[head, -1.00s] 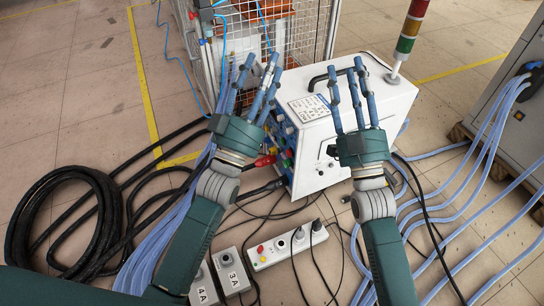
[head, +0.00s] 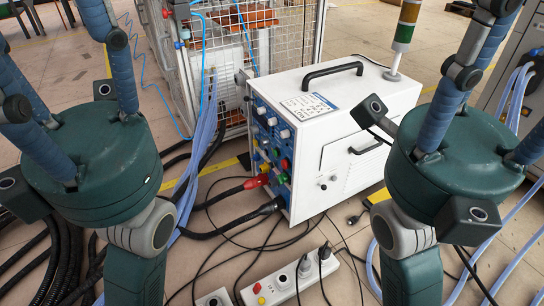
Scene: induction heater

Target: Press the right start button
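The white induction heater box (head: 365,100) stands on the floor at the centre. Its left-facing blue control panel (head: 262,120) carries several knobs and coloured buttons, among them a red button (head: 284,164) and a green one (head: 283,178). They are small, and I cannot read which are start buttons. My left gripper (head: 92,150) is close to the camera at the left, fingers spread and open. My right gripper (head: 455,150) is at the right, also open, covering part of the heater's right side. Both are empty and apart from the panel; some fingertips are cut off.
A wire cage (head: 280,40) stands behind the heater. A signal tower (head: 405,30) rises at its back right. Thick black cables, blue hoses and a white power strip (head: 285,283) lie in front. A grey cabinet is at the right edge.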

